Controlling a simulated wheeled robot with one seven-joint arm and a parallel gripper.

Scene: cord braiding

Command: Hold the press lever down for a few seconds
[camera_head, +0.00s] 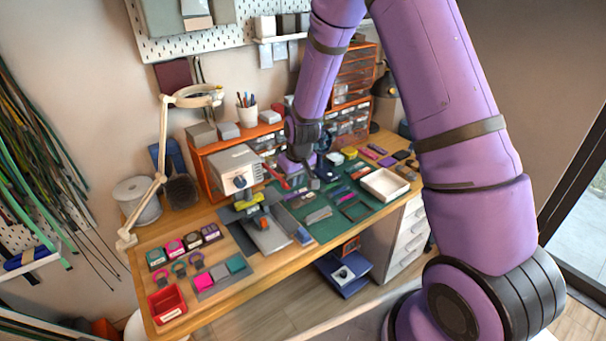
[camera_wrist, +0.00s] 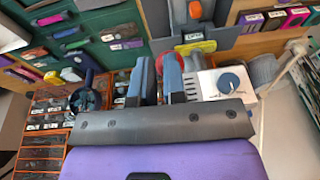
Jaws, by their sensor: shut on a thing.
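The press (camera_head: 238,168) is a grey-white box with a blue dial, standing on a grey base plate on the bench; it also shows in the wrist view (camera_wrist: 207,84). Its red lever (camera_head: 277,179) sticks out on the right side toward my gripper (camera_head: 291,172). In the wrist view a bit of red, the lever (camera_wrist: 159,65), shows between the blue fingers of my gripper (camera_wrist: 160,68). The gripper is shut on the lever end. The fingers hide most of the grip, and the lever's exact angle is hard to tell.
A green mat (camera_head: 318,228) with small tools and a white tray (camera_head: 384,184) lie right of the press. A magnifier lamp (camera_head: 160,150), a red bin (camera_head: 167,304) and small labelled boxes stand left. Orange drawer units (camera_head: 355,72) are behind my arm.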

